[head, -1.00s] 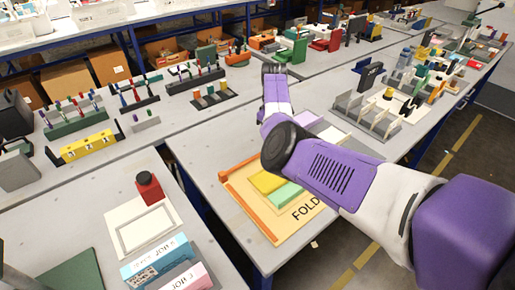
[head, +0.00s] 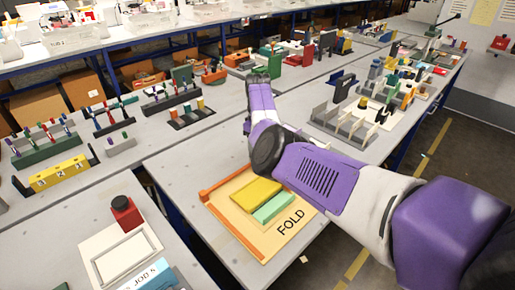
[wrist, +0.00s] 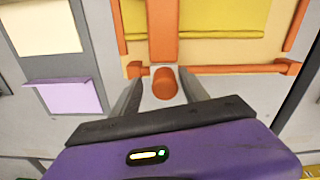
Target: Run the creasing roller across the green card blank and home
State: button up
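The green card blank (head: 272,207) lies on the FOLD board (head: 232,212) in the head view, next to a yellow block (head: 250,193). I cannot make out the green card in the wrist view, where the yellow block (wrist: 215,18) shows at the top. An orange bar (wrist: 163,35) crosses it there. Below the bar an orange cylinder (wrist: 165,84), seemingly the creasing roller's handle, stands between the fingers of my gripper (wrist: 163,90). Gaps show on both sides, so the fingers are open around it. My arm hides the fingertips in the head view.
An orange rail (wrist: 235,69) runs along the board's edge. A lilac piece (wrist: 68,97) and a cream piece (wrist: 45,27) lie to its left in the wrist view. Grey dividers (head: 345,122) stand right of my arm.

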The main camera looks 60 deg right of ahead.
notch_tip(320, 180, up, 8)
jog(key=shift+f, duration=0.1)
dwell(0.4)
